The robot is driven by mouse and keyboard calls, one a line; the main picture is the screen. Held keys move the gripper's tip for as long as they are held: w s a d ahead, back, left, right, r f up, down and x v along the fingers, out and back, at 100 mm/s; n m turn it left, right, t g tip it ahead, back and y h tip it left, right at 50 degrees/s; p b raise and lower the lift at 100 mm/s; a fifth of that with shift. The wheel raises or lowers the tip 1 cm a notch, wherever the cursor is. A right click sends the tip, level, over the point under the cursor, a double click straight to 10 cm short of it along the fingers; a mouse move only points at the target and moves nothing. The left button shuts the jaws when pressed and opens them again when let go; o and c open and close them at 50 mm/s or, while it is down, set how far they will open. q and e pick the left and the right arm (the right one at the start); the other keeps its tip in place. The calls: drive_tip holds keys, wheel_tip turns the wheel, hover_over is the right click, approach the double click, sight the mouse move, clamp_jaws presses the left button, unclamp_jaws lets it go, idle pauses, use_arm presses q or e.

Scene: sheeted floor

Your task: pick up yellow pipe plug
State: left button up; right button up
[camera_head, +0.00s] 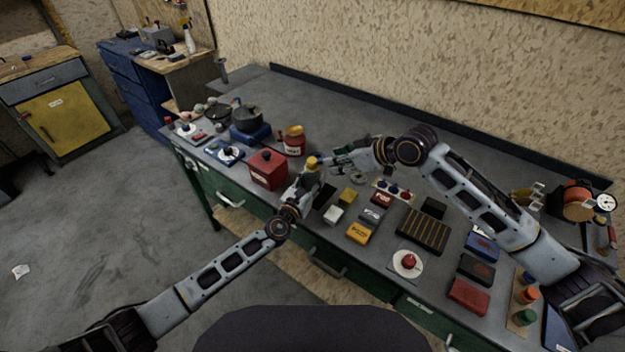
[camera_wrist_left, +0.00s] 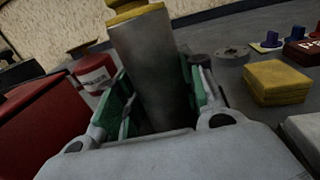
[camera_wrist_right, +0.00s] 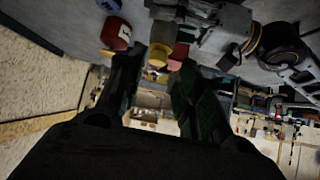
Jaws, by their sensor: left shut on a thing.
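The yellow pipe plug (camera_head: 312,162) shows as a yellow cap on top of a grey cylinder. In the left wrist view its yellow top (camera_wrist_left: 135,12) is cut by the upper edge, and the grey body stands between the green-padded fingers. My left gripper (camera_head: 309,180) is shut on the grey body, which looks nearly upright. Its lower end is hidden by the gripper. My right gripper (camera_head: 338,159) is just right of the plug's top in the head view. In the right wrist view its fingers (camera_wrist_right: 155,85) are apart, with nothing clearly held between them.
A red box (camera_head: 268,170) and a red canister (camera_head: 294,146) stand left of the left gripper. Right of it lie a yellow block (camera_head: 347,197), a white block (camera_head: 333,216) and several small boxes. A ribbed tray (camera_head: 421,231) lies farther right. The back of the table is clear.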

drive_tip(key=o, duration=0.4)
drive_tip(key=m+t+y, duration=0.1)
drive_tip(key=m+t, duration=0.3)
drive_tip(key=t, duration=0.5)
approach(316, 163)
drive_tip(key=shift+d, duration=0.3)
idle(0.4)
idle(0.4)
drive_tip(key=shift+x, duration=3.35)
drive_tip(key=shift+a, duration=0.1)
